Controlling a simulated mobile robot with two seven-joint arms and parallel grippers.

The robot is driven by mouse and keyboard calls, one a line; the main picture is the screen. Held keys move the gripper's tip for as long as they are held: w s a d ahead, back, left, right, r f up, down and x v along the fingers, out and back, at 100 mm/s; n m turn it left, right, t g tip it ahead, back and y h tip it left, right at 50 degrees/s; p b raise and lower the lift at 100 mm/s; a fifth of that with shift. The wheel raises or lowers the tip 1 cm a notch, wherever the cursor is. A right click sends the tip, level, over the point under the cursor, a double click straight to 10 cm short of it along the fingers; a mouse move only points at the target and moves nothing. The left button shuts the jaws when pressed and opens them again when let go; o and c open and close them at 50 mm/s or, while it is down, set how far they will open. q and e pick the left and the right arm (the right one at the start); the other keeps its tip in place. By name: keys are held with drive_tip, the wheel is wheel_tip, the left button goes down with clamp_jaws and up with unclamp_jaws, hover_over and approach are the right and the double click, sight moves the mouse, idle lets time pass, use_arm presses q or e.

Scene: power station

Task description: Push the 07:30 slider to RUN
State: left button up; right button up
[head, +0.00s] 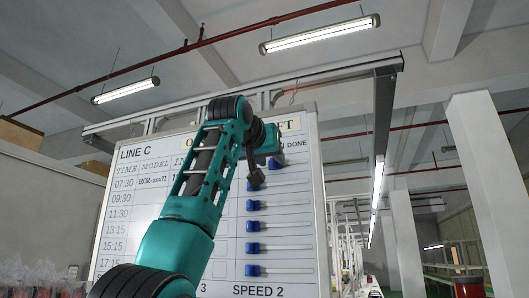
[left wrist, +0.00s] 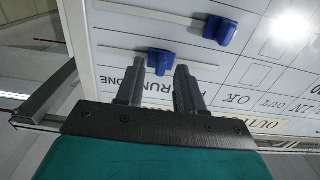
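The tall white LINE C board (head: 112,215) has rows of times with blue sliders at the right. The 07:30 slider (head: 275,163) sits right of the sliders in the lower rows. In the left wrist view, turned upside down, this blue slider (left wrist: 158,58) is around the middle of its track, by the RUN heading. My left gripper (head: 262,168) is at the top row; its fingers (left wrist: 160,72) are apart, with the slider showing between their tips. I cannot tell whether a finger touches it. My arm hides part of the board. My right gripper is out of view.
The 09:30 slider (head: 252,185) is just below, close to my fingers; it also shows in the left wrist view (left wrist: 221,30). Several more sliders line up below. A metal frame (head: 384,110) surrounds the board. A pillar (head: 487,190) stands to the right.

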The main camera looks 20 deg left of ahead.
use_arm(q)
drive_tip(key=s+b, duration=0.4)
drive_tip(key=s, duration=0.8)
drive_tip(key=shift+s+d+b, duration=0.35)
drive_tip(key=shift+s, duration=0.05)
drive_tip(key=shift+w, duration=0.1)
